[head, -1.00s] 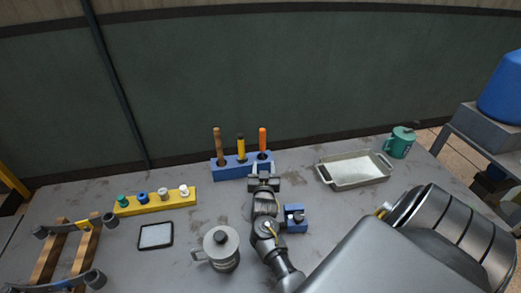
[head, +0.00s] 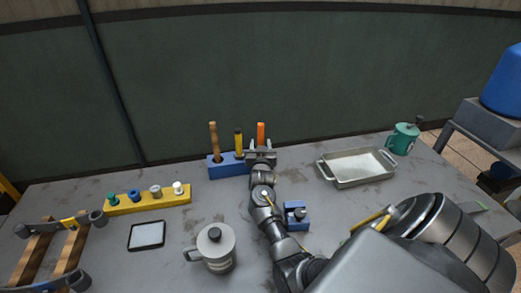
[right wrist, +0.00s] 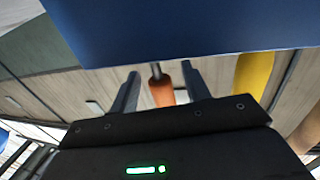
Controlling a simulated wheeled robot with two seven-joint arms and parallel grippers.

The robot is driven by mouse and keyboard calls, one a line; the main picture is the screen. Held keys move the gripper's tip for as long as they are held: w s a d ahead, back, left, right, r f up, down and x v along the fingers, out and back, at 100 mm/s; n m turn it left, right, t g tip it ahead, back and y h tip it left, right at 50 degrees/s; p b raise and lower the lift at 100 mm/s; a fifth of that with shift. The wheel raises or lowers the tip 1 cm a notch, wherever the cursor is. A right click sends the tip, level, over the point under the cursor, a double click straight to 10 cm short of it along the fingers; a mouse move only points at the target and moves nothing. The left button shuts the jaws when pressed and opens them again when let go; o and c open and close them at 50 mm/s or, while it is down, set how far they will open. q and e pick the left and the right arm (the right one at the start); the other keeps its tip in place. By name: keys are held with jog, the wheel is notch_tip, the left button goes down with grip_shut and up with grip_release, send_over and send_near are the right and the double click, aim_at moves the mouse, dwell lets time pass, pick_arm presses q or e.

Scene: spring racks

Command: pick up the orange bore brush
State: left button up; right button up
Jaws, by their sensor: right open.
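The orange bore brush (head: 261,130) stands upright at the right end of the blue rack (head: 223,169); only its orange handle shows above my gripper in the head view. My right gripper (head: 261,146) is in front of it, with the fingers pointing up on either side of the handle. In the right wrist view the open fingers (right wrist: 160,71) have the orange handle (right wrist: 162,92) between them, with a visible gap on each side. The blue rack (right wrist: 180,30) fills the top of that view. My left gripper is not in view.
A yellow handle (head: 239,142) and a brown handle (head: 214,139) stand in the rack left of the orange one. A metal tray (head: 357,180) lies to the right.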

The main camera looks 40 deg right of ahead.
jog(key=shift+r, duration=0.1)
grip_shut()
jog(key=shift+r, duration=0.1)
